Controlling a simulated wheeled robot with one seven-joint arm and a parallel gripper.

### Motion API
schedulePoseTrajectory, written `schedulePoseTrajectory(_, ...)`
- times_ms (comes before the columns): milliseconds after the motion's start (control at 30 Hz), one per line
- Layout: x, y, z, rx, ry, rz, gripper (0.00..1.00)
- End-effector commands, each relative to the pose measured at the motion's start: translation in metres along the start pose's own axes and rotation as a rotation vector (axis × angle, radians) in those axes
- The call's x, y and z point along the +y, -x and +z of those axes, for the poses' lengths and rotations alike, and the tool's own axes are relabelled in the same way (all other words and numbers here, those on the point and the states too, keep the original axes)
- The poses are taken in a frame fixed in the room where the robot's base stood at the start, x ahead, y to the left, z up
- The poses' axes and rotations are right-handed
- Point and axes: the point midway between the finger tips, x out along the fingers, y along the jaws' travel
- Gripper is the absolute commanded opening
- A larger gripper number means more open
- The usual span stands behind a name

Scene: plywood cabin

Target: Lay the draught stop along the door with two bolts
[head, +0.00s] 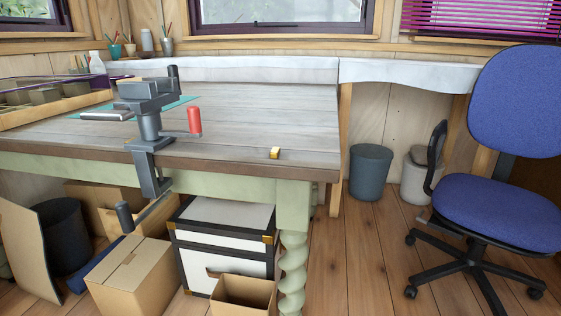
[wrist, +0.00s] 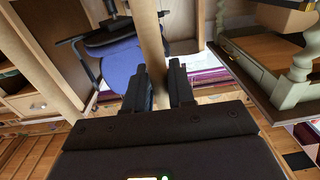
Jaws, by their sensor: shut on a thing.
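My gripper (wrist: 158,68) shows only in the wrist view, its two dark fingers reaching up the picture. They are shut on a long pale tan strip, which I take to be the draught stop (wrist: 149,35). It runs from between the fingers up to the top edge of the picture, so its far end is out of sight. The head view shows neither my gripper nor the draught stop. No door with two bolts can be made out in either view.
A workbench (head: 310,130) with a clamped vise (head: 148,110) fills the head view's middle. A blue office chair (head: 500,200) stands right, and also shows in the wrist view (wrist: 118,66). Cardboard boxes (head: 130,275) crowd under the bench. Floor (head: 360,265) between bench and chair is clear.

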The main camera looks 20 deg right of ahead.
Motion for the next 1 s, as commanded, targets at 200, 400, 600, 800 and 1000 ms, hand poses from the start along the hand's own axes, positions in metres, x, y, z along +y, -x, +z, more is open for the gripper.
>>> schedulePoseTrajectory(200,-0.038,-0.024,0.002,0.007,-0.002,-0.036,0.00)
schedulePoseTrajectory(400,-0.085,-0.049,0.004,0.008,-0.002,-0.082,0.00)
schedulePoseTrajectory(600,-0.142,-0.079,0.001,0.010,-0.004,-0.141,0.00)
schedulePoseTrajectory(800,-0.212,-0.111,-0.010,0.011,-0.002,-0.216,0.00)
schedulePoseTrajectory(1000,-0.270,-0.134,-0.024,0.011,-0.001,-0.281,0.00)
